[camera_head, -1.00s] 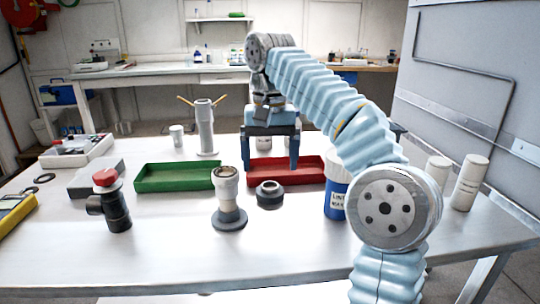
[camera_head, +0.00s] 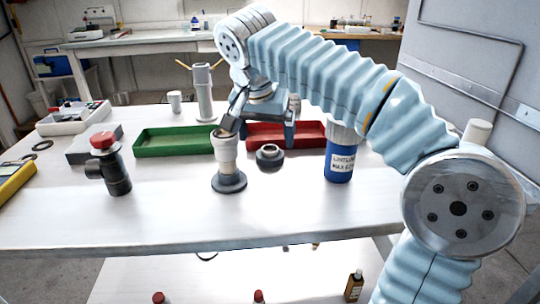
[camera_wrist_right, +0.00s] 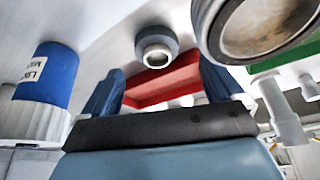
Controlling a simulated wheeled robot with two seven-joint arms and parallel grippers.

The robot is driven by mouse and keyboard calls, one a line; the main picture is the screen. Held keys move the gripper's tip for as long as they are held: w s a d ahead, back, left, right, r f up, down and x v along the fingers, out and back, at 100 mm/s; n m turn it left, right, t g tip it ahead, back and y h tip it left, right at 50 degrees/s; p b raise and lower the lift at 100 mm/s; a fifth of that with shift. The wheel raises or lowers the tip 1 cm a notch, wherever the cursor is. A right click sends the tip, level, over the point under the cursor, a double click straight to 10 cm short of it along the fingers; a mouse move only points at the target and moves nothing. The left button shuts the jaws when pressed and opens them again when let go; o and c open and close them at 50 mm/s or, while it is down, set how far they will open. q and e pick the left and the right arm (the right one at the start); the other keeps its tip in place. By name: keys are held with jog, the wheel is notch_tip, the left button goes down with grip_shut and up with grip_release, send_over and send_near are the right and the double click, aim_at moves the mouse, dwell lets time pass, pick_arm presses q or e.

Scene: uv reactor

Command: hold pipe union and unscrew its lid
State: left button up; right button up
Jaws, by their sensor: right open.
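A pale upright pipe piece with a dark flanged foot (camera_head: 228,168) stands on the table; its open round top (camera_wrist_right: 265,25) looms large in the right wrist view. A short dark ring-shaped fitting (camera_head: 270,157) lies to its right, also seen in the right wrist view (camera_wrist_right: 157,48). I cannot tell for sure which of these is the pipe union, or which part is its lid. My right gripper (camera_head: 262,128) is open and empty above the table, behind the ring fitting. Its left finger overlaps the pipe's top in the head view; contact is unclear. My left gripper is out of view.
A green tray (camera_head: 138,153) and a red tray (camera_head: 318,142) lie behind. A blue bottle (camera_head: 340,165) stands right of the ring fitting. A black fitting with a red cap (camera_head: 117,174) stands at left. The table's front strip is clear.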

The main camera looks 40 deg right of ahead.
aim_at(269, 150)
jog(key=x, duration=0.5)
jog(key=shift+s+a+f+b, duration=0.1)
jog(key=shift+s+a+b, duration=0.1)
jog(key=shift+s+b, duration=0.15)
jog(key=shift+c, duration=0.2)
jog(key=c, duration=1.2)
